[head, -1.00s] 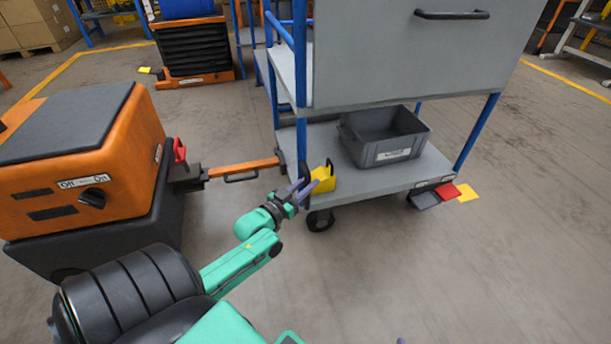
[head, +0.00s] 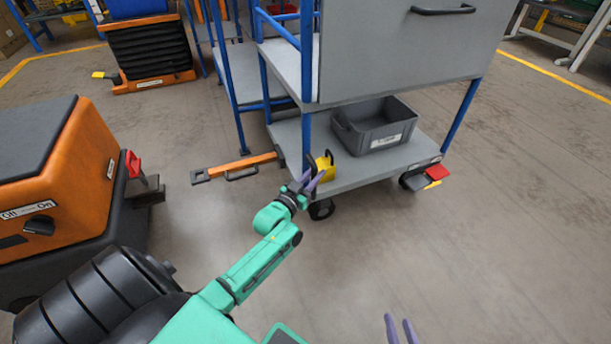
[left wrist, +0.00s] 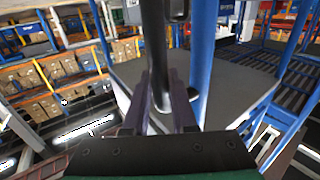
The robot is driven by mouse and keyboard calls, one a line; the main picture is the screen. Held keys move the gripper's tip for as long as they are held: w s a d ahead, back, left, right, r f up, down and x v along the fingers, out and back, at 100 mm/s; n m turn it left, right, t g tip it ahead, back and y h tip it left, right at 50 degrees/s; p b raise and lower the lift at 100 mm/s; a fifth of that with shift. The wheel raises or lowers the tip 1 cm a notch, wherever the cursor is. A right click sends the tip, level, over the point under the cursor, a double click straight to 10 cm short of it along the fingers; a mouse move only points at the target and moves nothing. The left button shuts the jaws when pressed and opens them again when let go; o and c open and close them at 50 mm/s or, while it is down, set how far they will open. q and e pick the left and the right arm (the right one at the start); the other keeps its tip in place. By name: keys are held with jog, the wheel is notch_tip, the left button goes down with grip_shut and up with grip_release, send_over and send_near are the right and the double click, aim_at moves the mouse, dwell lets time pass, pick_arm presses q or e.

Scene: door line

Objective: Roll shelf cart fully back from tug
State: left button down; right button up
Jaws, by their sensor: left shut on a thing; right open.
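The shelf cart (head: 350,182) is grey with blue posts and black castors. Its orange tow bar (head: 240,165) points left toward the orange tug (head: 60,175). A floor gap separates the bar's end from the tug's hitch (head: 145,190). A red lever (head: 133,164) stands above the hitch. My left gripper (head: 312,182) is at the cart's near left corner, beside a yellow block (head: 325,167). In the left wrist view, its fingers (left wrist: 172,105) close around a dark upright bar (left wrist: 156,55) next to a blue post (left wrist: 203,50). My right gripper (head: 401,328) is open and empty over the floor.
A grey bin (head: 375,128) sits on the cart's lower deck. Red, grey and yellow pieces (head: 430,174) show at its right end. Another blue-framed cart (head: 230,85) and an orange-black unit (head: 153,55) stand behind. Floor at the right and front is clear.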

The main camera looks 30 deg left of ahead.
pick_arm(q)
jog(key=shift+w+d, duration=0.35)
jog(key=shift+d, duration=0.15)
jog(key=c, duration=0.7)
grip_release()
jog(key=shift+w, duration=0.1)
jog(key=shift+c, duration=0.2)
